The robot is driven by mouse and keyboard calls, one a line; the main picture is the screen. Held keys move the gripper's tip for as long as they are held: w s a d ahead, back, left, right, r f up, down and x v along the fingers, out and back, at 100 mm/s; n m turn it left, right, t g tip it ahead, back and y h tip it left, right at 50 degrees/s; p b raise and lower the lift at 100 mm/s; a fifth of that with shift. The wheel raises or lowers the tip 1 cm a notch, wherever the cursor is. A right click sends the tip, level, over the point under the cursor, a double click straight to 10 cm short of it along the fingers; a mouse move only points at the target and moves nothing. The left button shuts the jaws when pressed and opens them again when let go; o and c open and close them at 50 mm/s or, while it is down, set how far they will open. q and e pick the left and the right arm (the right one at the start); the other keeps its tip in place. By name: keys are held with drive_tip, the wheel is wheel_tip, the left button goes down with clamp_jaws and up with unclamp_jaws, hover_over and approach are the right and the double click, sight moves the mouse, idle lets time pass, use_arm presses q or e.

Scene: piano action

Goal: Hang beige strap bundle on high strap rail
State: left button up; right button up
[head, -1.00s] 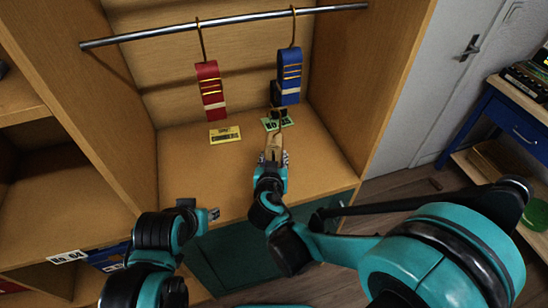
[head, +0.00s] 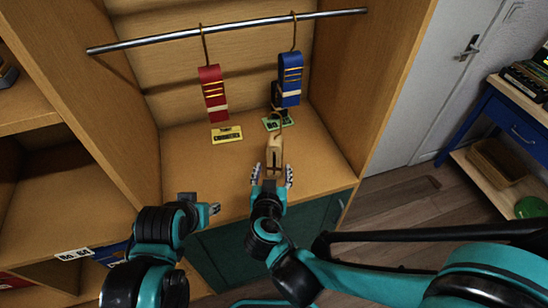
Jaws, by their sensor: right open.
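The beige strap bundle (head: 274,156) with its wire hook (head: 279,122) is low at the front middle of the cabinet, well below the high strap rail (head: 230,31). I cannot tell whether it touches the shelf board. My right gripper (head: 272,174) is open, its fingers spread on either side of the bundle's near end, with gaps showing. The rail is a metal bar across the top of the cabinet. My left gripper (head: 203,203) is at the shelf's front edge, away from the bundle; its jaw opening is unclear.
A red strap bundle (head: 213,92) and a blue strap bundle (head: 289,80) hang from the rail by hooks. A yellow label (head: 227,135) and a green label (head: 278,121) lie beneath them. The rail between and left of the hooks is free. Wooden side walls (head: 375,80) bound the cabinet.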

drive_tip(key=s+d+g, duration=0.3)
drive_tip(key=s+d, duration=0.2)
drive_tip(key=d, duration=0.4)
drive_tip(key=s+d+r+g+y, duration=0.1)
drive_tip(key=s+d+g, duration=0.2)
drive_tip(key=s+d, duration=0.3)
drive_tip(key=d, duration=0.3)
drive_tip(key=shift+d+r+n+p, duration=0.15)
drive_tip(key=shift+r+n+p, duration=0.05)
drive_tip(key=shift+n+p, duration=0.2)
drive_tip(key=shift+o, duration=0.5)
drive_tip(key=shift+s, duration=0.1)
